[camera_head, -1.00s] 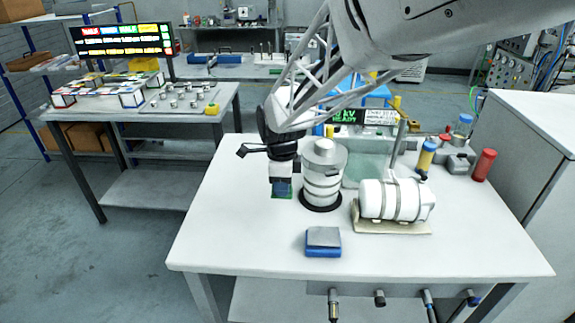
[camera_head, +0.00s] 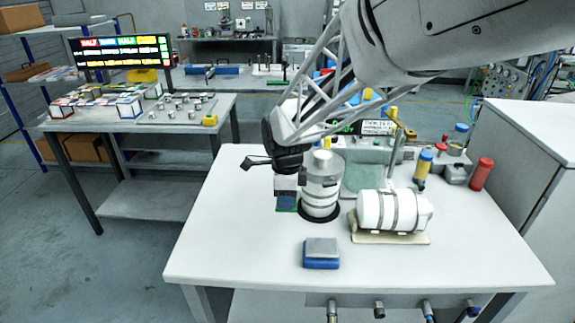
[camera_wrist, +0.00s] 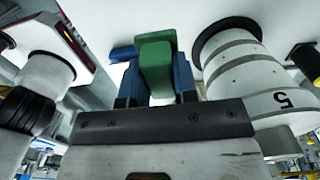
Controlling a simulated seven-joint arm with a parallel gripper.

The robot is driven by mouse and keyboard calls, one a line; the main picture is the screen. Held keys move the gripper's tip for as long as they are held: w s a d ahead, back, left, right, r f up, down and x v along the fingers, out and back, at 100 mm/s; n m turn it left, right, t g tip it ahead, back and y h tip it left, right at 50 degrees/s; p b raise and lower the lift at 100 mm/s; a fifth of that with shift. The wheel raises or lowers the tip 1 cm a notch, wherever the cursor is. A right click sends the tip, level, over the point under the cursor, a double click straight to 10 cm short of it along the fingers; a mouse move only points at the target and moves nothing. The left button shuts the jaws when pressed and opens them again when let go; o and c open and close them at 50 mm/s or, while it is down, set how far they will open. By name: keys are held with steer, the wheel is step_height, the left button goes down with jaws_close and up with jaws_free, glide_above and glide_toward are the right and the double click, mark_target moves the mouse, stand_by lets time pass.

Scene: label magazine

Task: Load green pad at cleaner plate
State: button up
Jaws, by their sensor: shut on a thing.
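My gripper (camera_head: 286,200) is low over the white table, just left of the upright white cylinder. Its blue fingers (camera_wrist: 157,80) are shut on the green pad (camera_wrist: 155,62), which shows as a block between them in the wrist view. In the head view only a small green edge of the pad (camera_head: 287,209) shows under the fingers; I cannot tell whether it touches the table. A blue block with a grey top (camera_head: 321,252) sits near the table's front, in front and to the right of my gripper. I cannot tell whether it is the cleaner plate.
The upright banded cylinder (camera_head: 320,190) stands on a black ring close to my gripper's right. A banded white cylinder (camera_head: 392,210) lies on a cream cradle. A pale green plate (camera_head: 363,178) and a red bottle (camera_head: 481,174) are behind. The front left of the table is clear.

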steer(key=r, duration=0.1)
glide_above(322, 247)
steer(key=shift+r, duration=0.1)
stand_by(0.6)
steer(key=shift+f, duration=3)
steer(key=shift+f, duration=1.05)
steer(key=shift+r, duration=0.1)
stand_by(0.7)
steer(key=shift+r, duration=3.45)
